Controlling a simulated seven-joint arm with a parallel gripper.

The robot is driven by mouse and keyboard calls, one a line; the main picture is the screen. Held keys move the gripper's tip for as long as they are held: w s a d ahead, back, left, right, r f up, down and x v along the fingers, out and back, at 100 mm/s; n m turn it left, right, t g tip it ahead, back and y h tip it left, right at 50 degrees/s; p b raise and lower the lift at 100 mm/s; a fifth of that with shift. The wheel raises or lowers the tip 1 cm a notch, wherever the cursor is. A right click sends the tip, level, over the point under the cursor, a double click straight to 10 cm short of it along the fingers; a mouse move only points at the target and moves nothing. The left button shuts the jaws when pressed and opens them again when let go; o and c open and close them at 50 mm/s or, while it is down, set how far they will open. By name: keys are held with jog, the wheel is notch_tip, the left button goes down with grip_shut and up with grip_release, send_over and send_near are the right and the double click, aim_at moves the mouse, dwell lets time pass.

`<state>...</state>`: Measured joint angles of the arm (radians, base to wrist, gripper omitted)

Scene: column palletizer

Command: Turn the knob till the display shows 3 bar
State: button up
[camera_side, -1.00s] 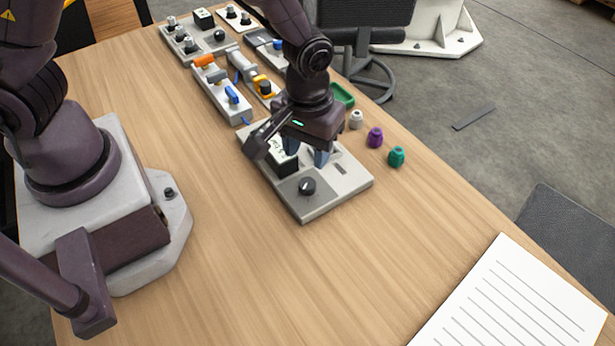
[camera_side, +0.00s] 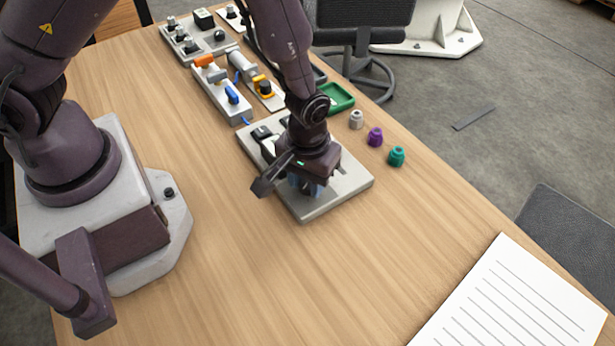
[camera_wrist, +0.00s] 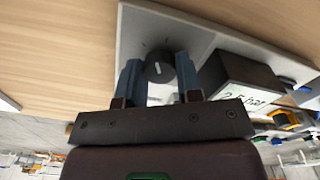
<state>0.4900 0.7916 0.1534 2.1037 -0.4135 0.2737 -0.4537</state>
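The black round knob (camera_wrist: 158,68) with a white pointer line is on the light grey panel (camera_side: 349,183). The display (camera_wrist: 243,84) is a black box beside the knob. Contact between fingers and knob cannot be made out. In the side view my gripper (camera_side: 306,187) is low over the panel's near part.
A panel with orange and blue handles (camera_side: 221,88) lies behind. Lined paper (camera_side: 515,300) lies front right. The near tabletop is clear.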

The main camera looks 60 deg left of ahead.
aim_at(307, 183)
jog(key=m, duration=0.3)
jog(key=shift+m, duration=0.3)
jog(key=o, duration=0.7)
jog(key=shift+c, duration=0.2)
notch_tip(307, 183, up, 13)
jog(key=shift+s, duration=0.1)
